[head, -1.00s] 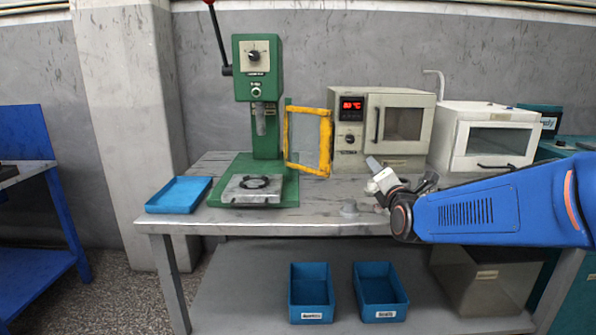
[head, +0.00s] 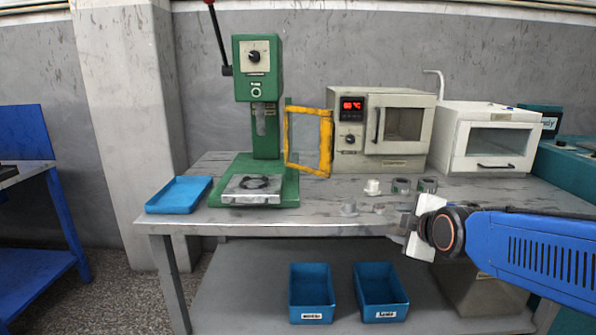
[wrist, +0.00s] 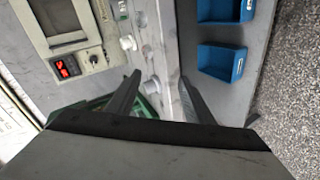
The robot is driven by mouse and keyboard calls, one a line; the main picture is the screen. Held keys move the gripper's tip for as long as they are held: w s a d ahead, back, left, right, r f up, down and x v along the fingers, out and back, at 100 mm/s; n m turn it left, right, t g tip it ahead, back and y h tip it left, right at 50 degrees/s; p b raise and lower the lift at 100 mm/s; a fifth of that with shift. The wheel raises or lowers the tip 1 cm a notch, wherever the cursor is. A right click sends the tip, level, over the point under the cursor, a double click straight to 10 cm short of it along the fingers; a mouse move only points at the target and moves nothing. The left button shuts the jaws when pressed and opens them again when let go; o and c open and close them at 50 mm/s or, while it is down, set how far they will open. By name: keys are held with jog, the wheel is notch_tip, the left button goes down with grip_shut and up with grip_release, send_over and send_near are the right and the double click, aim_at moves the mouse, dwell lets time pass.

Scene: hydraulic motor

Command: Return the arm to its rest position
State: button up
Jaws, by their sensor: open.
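My gripper (head: 408,226) is at the front right edge of the workbench (head: 320,222) in the head view, with my blue arm reaching in from the right. In the wrist view its two dark fingers (wrist: 158,88) stand apart with nothing between them. Several small parts lie on the bench left of and behind the gripper: a white part (head: 373,187), a grey part (head: 349,208) and two dark ringed parts (head: 401,186). The gripper touches none of them that I can see.
A green press (head: 266,140) with a yellow-framed guard (head: 308,142), a blue tray (head: 179,194), an oven (head: 380,128) and a white cabinet (head: 484,138) stand on the bench. Two blue bins (head: 311,292) sit on the lower shelf. The bench front centre is clear.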

jog(key=s+d+f+m+g, duration=0.1)
jog(key=s+f+m+g, duration=0.1)
jog(key=s+m, duration=0.3)
jog(key=s+d+f+m+g, duration=0.1)
jog(key=s+f+m+g, duration=0.2)
jog(key=s, duration=0.9)
jog(key=s+d+f+m+g+h, duration=0.1)
jog(key=s+d+f+m+g, duration=0.1)
jog(key=s+f+m, duration=0.3)
jog(key=s+m, duration=0.2)
jog(key=s, duration=0.2)
jog(key=shift+f+g, duration=0.2)
jog(key=shift+g, duration=0.1)
jog(key=shift+c, duration=0.5)
